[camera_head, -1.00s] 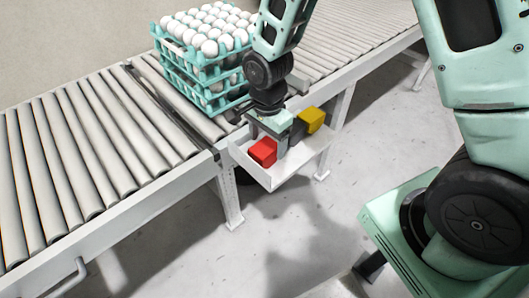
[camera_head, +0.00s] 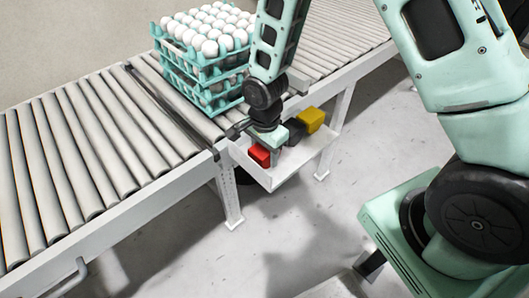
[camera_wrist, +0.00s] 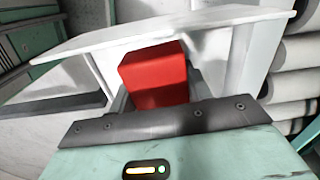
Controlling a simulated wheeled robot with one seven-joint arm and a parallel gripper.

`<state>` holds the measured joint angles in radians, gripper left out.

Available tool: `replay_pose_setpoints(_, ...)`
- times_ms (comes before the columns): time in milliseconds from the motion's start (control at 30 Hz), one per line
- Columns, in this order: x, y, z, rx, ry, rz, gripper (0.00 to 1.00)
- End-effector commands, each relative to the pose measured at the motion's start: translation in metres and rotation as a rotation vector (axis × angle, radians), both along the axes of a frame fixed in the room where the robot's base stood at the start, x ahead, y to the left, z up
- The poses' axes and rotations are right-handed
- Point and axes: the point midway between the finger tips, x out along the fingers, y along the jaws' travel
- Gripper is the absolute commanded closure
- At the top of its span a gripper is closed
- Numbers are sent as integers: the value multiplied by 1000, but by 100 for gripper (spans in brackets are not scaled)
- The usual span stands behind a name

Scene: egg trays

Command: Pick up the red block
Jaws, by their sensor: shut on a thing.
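The red block (camera_head: 258,154) sits in the left part of a white tray (camera_head: 290,172) on the side of the conveyor. My gripper (camera_head: 269,156) reaches down into the tray and covers part of the block in the head view. In the wrist view, the red block (camera_wrist: 155,75) stands between the two fingers of my gripper (camera_wrist: 158,90), which are shut on it. The block's lower part is hidden by my gripper's body. Whether it touches the tray floor is not clear.
A black block (camera_head: 296,130) and a yellow block (camera_head: 312,119) stand in the same tray, to the right. The roller conveyor (camera_head: 100,150) runs behind it. Stacked teal trays of white eggs (camera_head: 200,80) stand on the rollers close to my arm.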

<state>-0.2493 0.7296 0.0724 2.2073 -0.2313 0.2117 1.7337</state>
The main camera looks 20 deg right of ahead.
Motion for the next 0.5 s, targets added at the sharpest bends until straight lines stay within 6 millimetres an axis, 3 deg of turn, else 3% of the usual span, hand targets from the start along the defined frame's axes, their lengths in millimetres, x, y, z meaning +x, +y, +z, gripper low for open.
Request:
replay_pose_setpoints(233,1,0,12,0,-3,1,87)
replay_pose_setpoints(500,2,1,63,2,-7,1,87)
